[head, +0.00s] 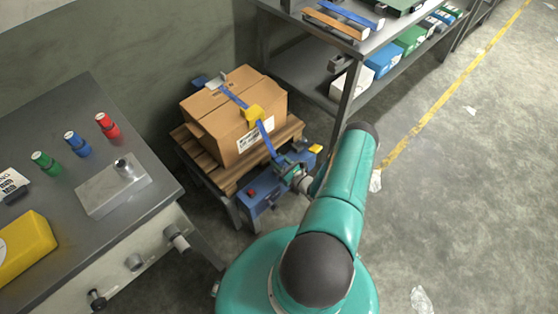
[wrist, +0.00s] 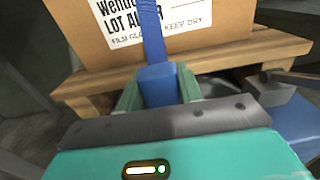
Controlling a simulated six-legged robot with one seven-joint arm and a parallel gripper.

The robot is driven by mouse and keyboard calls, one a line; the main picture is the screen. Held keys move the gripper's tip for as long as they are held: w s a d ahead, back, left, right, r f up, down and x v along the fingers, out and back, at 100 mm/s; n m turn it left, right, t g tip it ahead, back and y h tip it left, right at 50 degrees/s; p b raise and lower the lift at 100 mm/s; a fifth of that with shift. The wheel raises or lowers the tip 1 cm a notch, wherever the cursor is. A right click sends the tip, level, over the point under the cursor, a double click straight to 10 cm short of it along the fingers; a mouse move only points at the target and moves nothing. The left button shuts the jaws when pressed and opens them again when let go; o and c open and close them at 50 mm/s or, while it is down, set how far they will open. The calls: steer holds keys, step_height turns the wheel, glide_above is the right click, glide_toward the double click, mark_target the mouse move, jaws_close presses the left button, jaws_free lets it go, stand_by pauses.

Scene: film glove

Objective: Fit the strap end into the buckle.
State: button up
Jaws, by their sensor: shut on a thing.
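A blue strap (head: 233,95) runs over the top of a cardboard box (head: 207,106), through a yellow corner piece (head: 254,115) and down the box's front. My gripper (head: 291,172) is in front of the box, low and to the right. In the wrist view its two green fingers are shut on the thick blue strap end (wrist: 158,84), and the strap (wrist: 151,35) rises from it across the label. A blue unit (head: 262,193) with a red button sits below the gripper. I cannot make out the buckle clearly; a grey part (wrist: 268,88) shows right of the fingers.
The box stands on a wooden pallet (head: 198,154). A grey bench (head: 70,118) with colored bottles and a yellow case (head: 28,246) is at left. A metal shelf (head: 350,95) with boxes stands behind at right. The floor to the right is mostly clear.

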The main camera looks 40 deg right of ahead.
steer(key=shift+f, duration=1.05)
steer(key=o, duration=1.1)
steer(key=shift+c, duration=0.2)
steer(key=s, duration=1.3)
steer(key=shift+s+d, duration=0.15)
steer(key=shift+s, duration=0.25)
